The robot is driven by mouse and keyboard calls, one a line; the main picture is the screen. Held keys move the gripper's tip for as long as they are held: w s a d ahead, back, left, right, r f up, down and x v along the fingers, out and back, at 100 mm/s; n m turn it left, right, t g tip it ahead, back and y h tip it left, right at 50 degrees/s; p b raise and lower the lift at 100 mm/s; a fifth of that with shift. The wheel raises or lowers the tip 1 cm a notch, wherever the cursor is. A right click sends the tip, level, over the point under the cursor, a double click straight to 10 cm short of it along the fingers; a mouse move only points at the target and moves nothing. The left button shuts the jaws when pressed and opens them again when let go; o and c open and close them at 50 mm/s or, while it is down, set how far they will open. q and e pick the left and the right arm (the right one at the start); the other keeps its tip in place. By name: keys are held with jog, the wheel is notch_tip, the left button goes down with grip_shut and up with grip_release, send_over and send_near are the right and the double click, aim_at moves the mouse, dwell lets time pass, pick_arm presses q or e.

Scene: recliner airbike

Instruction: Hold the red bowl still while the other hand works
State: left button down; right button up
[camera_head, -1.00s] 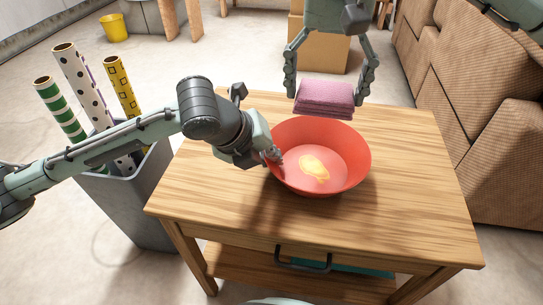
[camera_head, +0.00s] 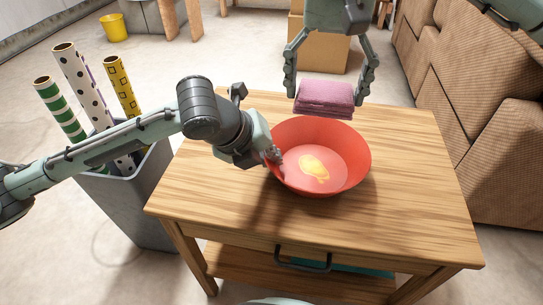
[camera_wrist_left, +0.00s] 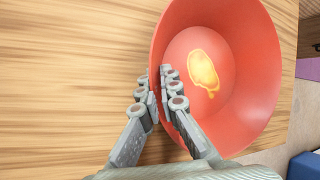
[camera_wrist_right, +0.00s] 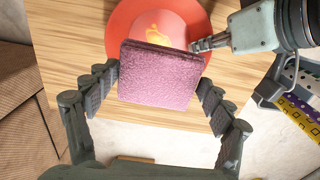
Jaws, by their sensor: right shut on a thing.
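The red bowl (camera_head: 348,180) stands upright on the wooden table, with a yellow patch (camera_head: 315,168) on its inside bottom. My left gripper (camera_head: 274,158) is at the bowl's left rim. In the left wrist view its fingers (camera_wrist_left: 162,92) lie on both sides of the bowl wall (camera_wrist_left: 245,120), closed on it. My right gripper (camera_head: 330,85) is beyond the bowl, its fingers at both sides of a folded pink cloth (camera_head: 325,97). In the right wrist view the cloth (camera_wrist_right: 160,75) sits between the fingers (camera_wrist_right: 160,90) and hides part of the bowl (camera_wrist_right: 120,30).
The table (camera_head: 410,215) has bare wood left, right and in front of the bowl. A grey bin (camera_head: 140,200) with several patterned rolls stands left of it. A brown sofa (camera_head: 480,120) is at the right. A cardboard box (camera_head: 320,52) is behind.

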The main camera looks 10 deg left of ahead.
send_over(313, 170)
jog(key=f, duration=1.3)
jog(key=shift+w+f, duration=0.2)
jog(key=shift+f, duration=0.2)
jog(key=shift+f, duration=0.65)
jog(key=shift+f, duration=0.35)
dwell(1.1)
jog(key=shift+s, duration=0.15)
